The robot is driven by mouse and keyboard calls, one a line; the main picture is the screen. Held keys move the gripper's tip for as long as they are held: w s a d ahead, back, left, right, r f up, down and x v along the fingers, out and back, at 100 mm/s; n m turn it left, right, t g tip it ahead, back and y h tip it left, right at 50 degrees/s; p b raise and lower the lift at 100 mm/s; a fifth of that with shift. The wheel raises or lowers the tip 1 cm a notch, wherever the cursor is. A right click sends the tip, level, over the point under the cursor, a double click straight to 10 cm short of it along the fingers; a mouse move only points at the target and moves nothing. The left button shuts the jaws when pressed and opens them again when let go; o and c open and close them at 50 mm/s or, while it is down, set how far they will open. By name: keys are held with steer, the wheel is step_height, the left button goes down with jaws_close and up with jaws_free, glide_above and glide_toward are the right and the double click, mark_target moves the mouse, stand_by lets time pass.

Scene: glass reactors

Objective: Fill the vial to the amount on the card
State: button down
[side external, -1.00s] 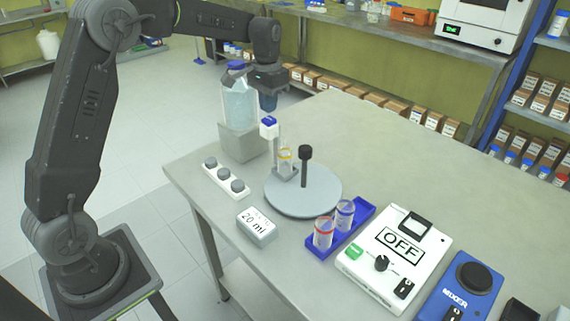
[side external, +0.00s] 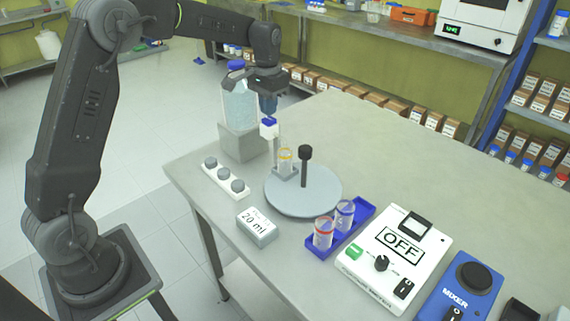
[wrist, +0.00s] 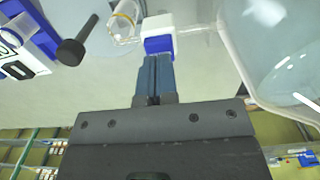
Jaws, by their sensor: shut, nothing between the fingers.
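A clear vial with a yellow ring (side external: 285,161) stands on the round grey platform (side external: 318,199), under the outlet of a white tap with a blue top (side external: 269,128). The vial also shows in the wrist view (wrist: 124,18); its liquid level is too small to read. The tap is beside a clear bottle of pale blue liquid (side external: 238,108). The card (side external: 257,225) reads "20 ml". My gripper (side external: 268,113) is shut and empty, pointing down right over the tap's blue top. In the wrist view its fingertips (wrist: 155,57) meet the blue top (wrist: 158,44); I cannot tell if they press it.
A black-knobbed post (side external: 305,165) stands on the platform close to the vial. A blue rack (side external: 341,229) holds a red-ringed and a blue-ringed vial. A white device reading OFF (side external: 398,240) and a blue mixer (side external: 465,293) stand at right. The table's back is clear.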

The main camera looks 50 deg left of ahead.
steer(key=shift+f, duration=1)
stand_by(4.8)
steer(key=shift+r, duration=3.55)
